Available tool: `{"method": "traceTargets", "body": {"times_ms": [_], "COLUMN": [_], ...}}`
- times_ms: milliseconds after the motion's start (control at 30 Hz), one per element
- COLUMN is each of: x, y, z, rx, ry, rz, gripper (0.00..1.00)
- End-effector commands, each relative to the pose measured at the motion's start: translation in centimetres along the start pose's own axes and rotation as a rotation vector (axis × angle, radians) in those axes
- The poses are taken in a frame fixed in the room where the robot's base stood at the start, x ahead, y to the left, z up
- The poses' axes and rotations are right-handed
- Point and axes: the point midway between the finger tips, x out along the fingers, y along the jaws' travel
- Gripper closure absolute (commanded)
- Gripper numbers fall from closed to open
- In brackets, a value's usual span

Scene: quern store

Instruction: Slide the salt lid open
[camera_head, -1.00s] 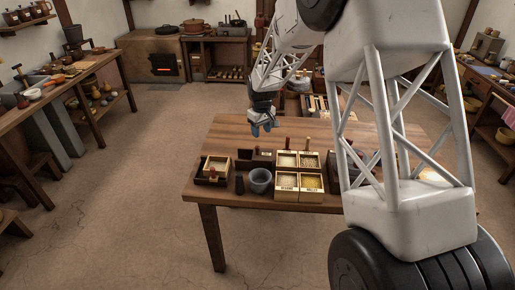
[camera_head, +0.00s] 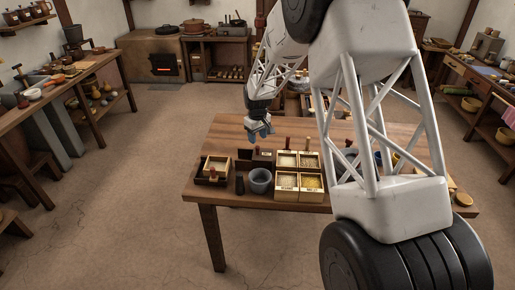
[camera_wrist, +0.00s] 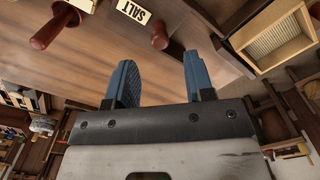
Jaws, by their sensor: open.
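A small cream plate lettered SALT (camera_wrist: 133,11) shows at the top of the wrist view, turned upside down. A brown-red knob (camera_wrist: 160,36) stands close by it, on the right. In the head view a pale label (camera_head: 266,153) sits on a dark low box at the middle of the table; its lettering is too small to read. My gripper (camera_wrist: 160,72) is open and empty, its blue fingers apart. In the head view my gripper (camera_head: 260,131) hangs over the table behind that box, touching nothing that I can see. The lid's edges are not clear.
A dark red handle (camera_wrist: 48,30) and a pale wooden box (camera_wrist: 280,42) flank the knob. On the table (camera_head: 225,136) are labelled grain boxes (camera_head: 298,188), a grey bowl (camera_head: 260,181) and a tray with a pale box (camera_head: 216,163). The table's back left is clear.

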Motion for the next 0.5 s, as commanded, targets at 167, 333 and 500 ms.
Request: {"method": "traceTargets", "body": {"times_ms": [167,333,500], "x": [2.2,4.3,5.5], "y": [0.0,0.0,0.0], "z": [0.1,0.1,0.1], "rx": [0.0,0.0,0.0], "ry": [-0.002,-0.003,-0.001], "rz": [-0.001,-0.002,-0.001], "gripper": [0.51,0.51,0.51]}}
